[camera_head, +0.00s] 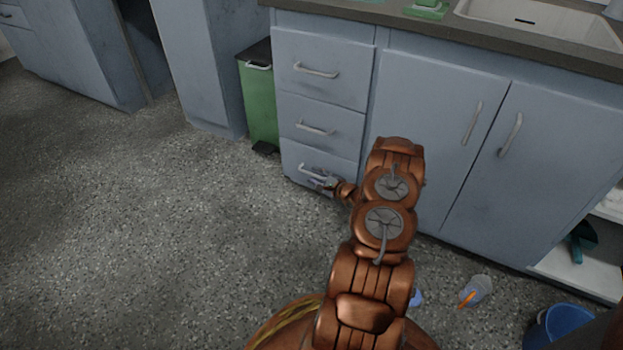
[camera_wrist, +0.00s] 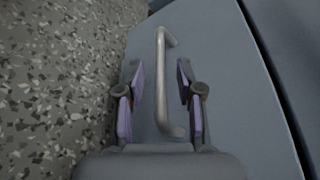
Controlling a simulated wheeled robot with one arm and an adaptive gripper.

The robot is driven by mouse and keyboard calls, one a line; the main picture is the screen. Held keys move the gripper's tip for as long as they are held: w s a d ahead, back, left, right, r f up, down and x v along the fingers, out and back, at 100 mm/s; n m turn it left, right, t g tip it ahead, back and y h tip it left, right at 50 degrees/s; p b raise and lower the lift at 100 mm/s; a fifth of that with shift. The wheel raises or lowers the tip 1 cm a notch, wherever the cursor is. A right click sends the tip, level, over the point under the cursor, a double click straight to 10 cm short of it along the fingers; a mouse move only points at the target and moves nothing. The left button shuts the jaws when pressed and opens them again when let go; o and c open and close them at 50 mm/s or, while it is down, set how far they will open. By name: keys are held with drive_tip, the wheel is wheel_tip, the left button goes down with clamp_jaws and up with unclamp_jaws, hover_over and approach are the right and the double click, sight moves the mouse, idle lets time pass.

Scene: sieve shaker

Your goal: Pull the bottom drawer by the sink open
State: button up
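The bottom drawer (camera_head: 294,160) is the lowest of three blue-grey drawers left of the sink doors, and it looks closed. Its bar handle (camera_wrist: 161,80) runs between the two fingers of my gripper (camera_wrist: 158,85) in the wrist view. The fingers are apart, with a gap on each side of the handle, and do not appear to touch it. In the head view my gripper (camera_head: 322,182) is at the drawer's front, at the handle, and my arm hides the drawer's right part. The sink (camera_head: 540,22) is in the countertop at upper right.
A green bin (camera_head: 259,104) stands left of the drawers. A cup (camera_head: 478,288) with an orange item and a blue bucket (camera_head: 560,328) are on the floor at lower right. An open shelf (camera_head: 580,272) is at the right. The speckled floor in front of the drawers and left is clear.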

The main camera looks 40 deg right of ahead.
drive_tip(key=shift+w+f, duration=0.15)
drive_tip(key=shift+w, duration=0.5)
drive_tip(key=shift+c, duration=0.4)
clamp_jaws()
